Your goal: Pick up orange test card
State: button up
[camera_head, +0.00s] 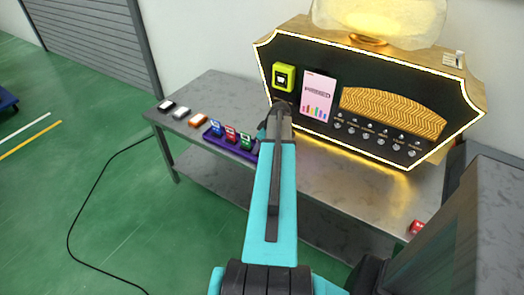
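The orange test card (197,120) lies flat at the left part of the grey metal table (215,90), near its front edge. A white card (181,113) and a black-and-white card (166,105) lie in a row to its left. My teal arm reaches up the middle of the view toward the vending machine, to the right of the cards. My gripper is hidden behind my own arm, so its fingers do not show. Nothing touches the orange card.
A purple tray (239,151) with blue, red and green items stands right of the orange card. A lit vending machine (308,68) with a yellow-green reader (284,78) and a row of knobs stands at the back. A red item (416,227) lies at the right. The table behind the cards is clear.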

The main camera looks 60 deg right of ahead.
grip_shut()
jog(key=shift+r+b, duration=0.3)
jog(key=shift+r, duration=0.85)
jog(key=shift+s+a+r, duration=0.25)
jog(key=shift+s+r, duration=0.1)
jog(key=shift+r, duration=0.25)
jog(key=s+a+r+p, duration=0.1)
jog(key=s+a+p, duration=0.3)
jog(key=s+a, duration=0.5)
jog(key=s, duration=0.2)
jog(key=shift+s+r, duration=0.4)
jog(key=shift+s+a+f+p, duration=0.1)
jog(key=shift+s+f+p, duration=0.05)
jog(key=shift+p, duration=0.35)
